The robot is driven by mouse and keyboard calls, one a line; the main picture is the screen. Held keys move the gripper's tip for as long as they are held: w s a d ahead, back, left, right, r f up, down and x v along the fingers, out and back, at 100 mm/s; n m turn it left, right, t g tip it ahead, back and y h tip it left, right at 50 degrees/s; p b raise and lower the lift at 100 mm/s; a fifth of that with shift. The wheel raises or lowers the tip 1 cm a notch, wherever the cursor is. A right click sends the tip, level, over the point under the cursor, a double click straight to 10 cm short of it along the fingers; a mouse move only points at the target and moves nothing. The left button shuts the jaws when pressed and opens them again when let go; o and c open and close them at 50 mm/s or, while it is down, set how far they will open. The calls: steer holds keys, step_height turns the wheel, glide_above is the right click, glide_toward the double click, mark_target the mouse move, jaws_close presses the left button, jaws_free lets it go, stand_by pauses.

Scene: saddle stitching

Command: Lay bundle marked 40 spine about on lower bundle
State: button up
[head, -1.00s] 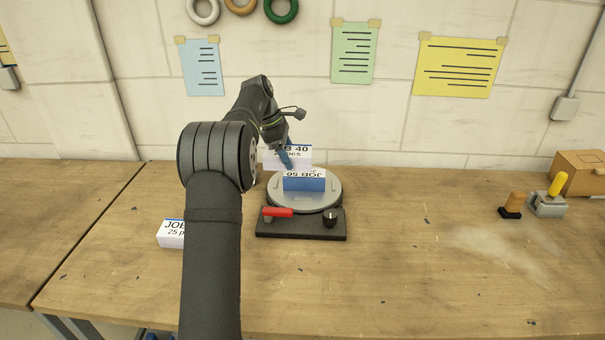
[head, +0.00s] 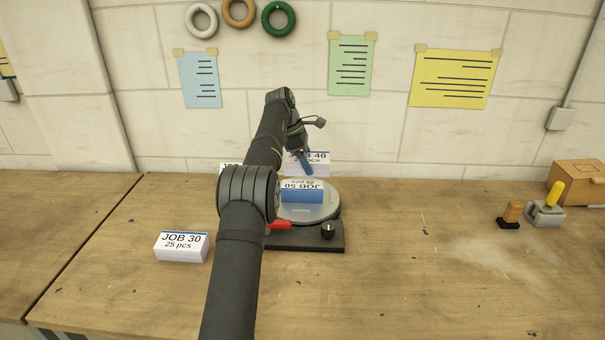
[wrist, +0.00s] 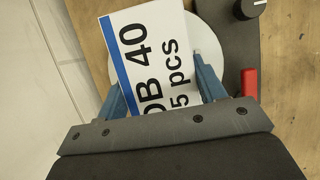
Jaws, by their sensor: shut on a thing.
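The bundle marked 40 (head: 318,158) is white with a blue stripe along its far edge in the head view. My gripper (head: 304,162) is shut on it, and the wrist view shows the bundle (wrist: 150,50) between the two blue fingers. It is behind the lower bundle, marked 50 (head: 302,196), which lies on the round grey turntable (head: 326,212). The bundle marked 50 has its label upside down and its blue side toward the head camera. In the wrist view the turntable (wrist: 98,62) shows beneath the bundle marked 40, which hides the lower bundle.
A bundle marked 30 (head: 181,247) lies on the table at the left. The turntable base has a red lever (head: 280,225) and a black knob (head: 327,231). The table at the right is largely clear.

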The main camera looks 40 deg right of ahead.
steer(key=shift+w+a+f, duration=0.1)
steer(key=shift+w+f, duration=0.15)
steer(key=shift+w, duration=0.25)
steer(key=shift+w+a+f, duration=0.1)
steer(key=shift+w+f, duration=0.15)
steer(key=shift+w, duration=0.2)
steer(key=shift+f, duration=2.05)
steer(key=shift+f, duration=0.3)
steer(key=shift+f, duration=0.15)
steer(key=o, duration=1.3)
steer(key=shift+c, duration=0.2)
